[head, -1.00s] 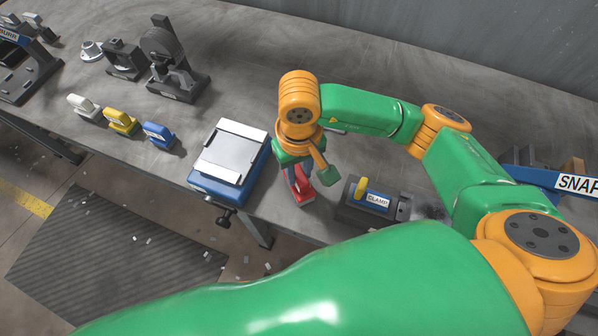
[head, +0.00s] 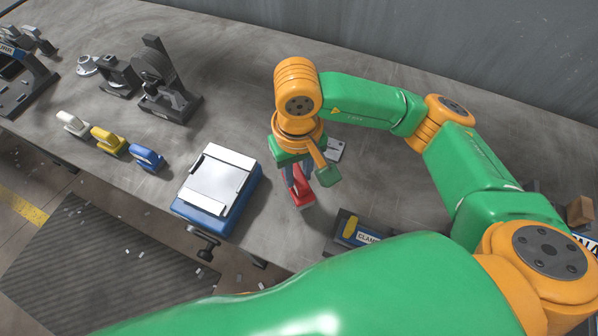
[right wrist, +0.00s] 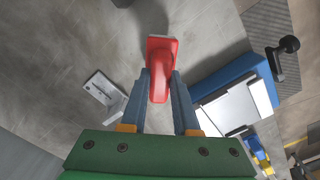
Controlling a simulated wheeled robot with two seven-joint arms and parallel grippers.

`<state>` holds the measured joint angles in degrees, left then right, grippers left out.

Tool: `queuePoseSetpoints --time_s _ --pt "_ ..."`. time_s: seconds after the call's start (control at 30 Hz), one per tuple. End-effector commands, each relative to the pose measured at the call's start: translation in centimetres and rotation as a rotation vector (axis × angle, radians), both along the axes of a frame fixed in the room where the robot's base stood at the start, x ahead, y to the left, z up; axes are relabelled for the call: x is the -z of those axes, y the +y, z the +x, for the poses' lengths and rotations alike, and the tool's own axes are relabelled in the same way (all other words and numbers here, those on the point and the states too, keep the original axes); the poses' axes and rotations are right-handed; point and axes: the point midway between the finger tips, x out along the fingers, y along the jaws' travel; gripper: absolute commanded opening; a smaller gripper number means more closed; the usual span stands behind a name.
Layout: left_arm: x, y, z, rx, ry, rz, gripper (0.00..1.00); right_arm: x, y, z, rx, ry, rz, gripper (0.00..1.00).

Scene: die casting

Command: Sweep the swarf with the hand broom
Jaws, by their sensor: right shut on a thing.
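My right gripper (head: 292,177) is shut on a red hand tool (head: 302,192), a block with a curved handle, which may be the hand broom. In the right wrist view, the two blue-grey fingers (right wrist: 161,82) close on the red handle (right wrist: 160,85), with the red base (right wrist: 162,45) beyond them. I cannot tell whether the tool touches the bench. No swarf pile is clear in the current frames; my arm covers part of the bench at the right. My left gripper is not in view.
A blue fixture with a white top plate (head: 218,183) stands left of the tool. A grey labelled clamp box (head: 346,228) is right and nearer. White (head: 72,123), yellow (head: 108,140) and blue (head: 147,157) handled pieces line the left front edge.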

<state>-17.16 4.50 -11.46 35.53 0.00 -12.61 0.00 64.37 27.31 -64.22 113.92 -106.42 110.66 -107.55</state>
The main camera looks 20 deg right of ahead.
Motion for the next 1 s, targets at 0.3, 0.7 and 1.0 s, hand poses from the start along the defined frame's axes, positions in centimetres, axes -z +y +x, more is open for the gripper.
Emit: queuePoseSetpoints --time_s 0.3,0.7,1.0 --pt "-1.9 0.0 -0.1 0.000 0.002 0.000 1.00 -3.2 0.2 -0.2 0.008 -0.002 0.001 0.00" --pt "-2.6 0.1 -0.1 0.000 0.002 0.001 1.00 -4.7 0.4 -0.4 0.014 -0.001 0.001 0.00" --pt "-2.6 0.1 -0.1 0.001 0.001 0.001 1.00 -4.7 0.4 -0.4 0.015 -0.001 0.001 0.00"
